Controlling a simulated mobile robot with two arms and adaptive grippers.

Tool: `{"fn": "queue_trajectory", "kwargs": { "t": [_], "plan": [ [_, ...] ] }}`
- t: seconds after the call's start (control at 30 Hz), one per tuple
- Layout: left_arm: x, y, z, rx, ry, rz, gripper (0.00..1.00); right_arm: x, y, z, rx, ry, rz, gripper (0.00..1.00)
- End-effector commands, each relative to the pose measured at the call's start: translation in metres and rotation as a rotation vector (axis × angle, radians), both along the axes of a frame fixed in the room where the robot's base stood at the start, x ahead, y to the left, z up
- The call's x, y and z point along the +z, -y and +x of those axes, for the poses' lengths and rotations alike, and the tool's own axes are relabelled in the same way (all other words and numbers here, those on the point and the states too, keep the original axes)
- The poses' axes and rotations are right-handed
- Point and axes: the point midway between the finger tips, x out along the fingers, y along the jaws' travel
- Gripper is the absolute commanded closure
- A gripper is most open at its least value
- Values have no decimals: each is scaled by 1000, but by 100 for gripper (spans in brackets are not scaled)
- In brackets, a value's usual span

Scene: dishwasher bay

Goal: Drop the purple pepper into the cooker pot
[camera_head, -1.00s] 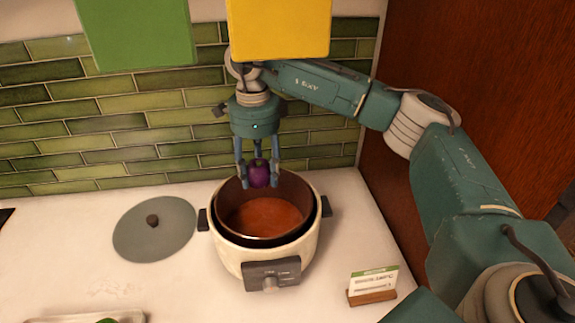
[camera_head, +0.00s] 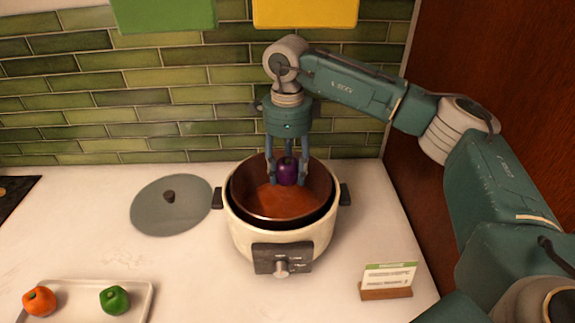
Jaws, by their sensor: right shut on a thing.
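The purple pepper (camera_head: 287,172) is between the fingers of my right gripper (camera_head: 287,178), which is shut on it. The gripper points straight down over the cooker pot (camera_head: 283,242). The pot is a cream cooker with a dark inner bowl, reddish-brown contents, black side handles and a front knob. The pepper appears within the pot's opening, toward the back, above the contents; its exact height is hard to tell. My left gripper does not show.
A round grey lid (camera_head: 170,208) lies left of the pot. A tray (camera_head: 80,288) at the front left holds an orange pepper (camera_head: 39,301) and a green pepper (camera_head: 115,300). A small card stand (camera_head: 387,282) is at the right. A tiled wall (camera_head: 130,110) stands behind.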

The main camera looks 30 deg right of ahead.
Motion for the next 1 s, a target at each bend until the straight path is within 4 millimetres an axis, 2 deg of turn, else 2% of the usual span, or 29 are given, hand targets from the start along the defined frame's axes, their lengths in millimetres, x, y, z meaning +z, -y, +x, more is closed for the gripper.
{"fn": "queue_trajectory", "kwargs": {
  "t": [0.27, 0.3, 0.4, 0.87, 1.0],
  "plan": [
    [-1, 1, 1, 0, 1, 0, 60, -2, 0, 0, 0, 1, 0, 83],
    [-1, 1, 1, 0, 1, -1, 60, -2, 0, 0, 0, 1, 0, 50],
    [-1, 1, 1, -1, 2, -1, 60, -2, 0, 0, 0, 1, 0, 32],
    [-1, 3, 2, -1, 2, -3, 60, -2, 0, 0, 0, 0, 0, 32],
    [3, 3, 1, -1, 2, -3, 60, 4, 0, 0, 1, 1, 0, 32]
  ]
}}
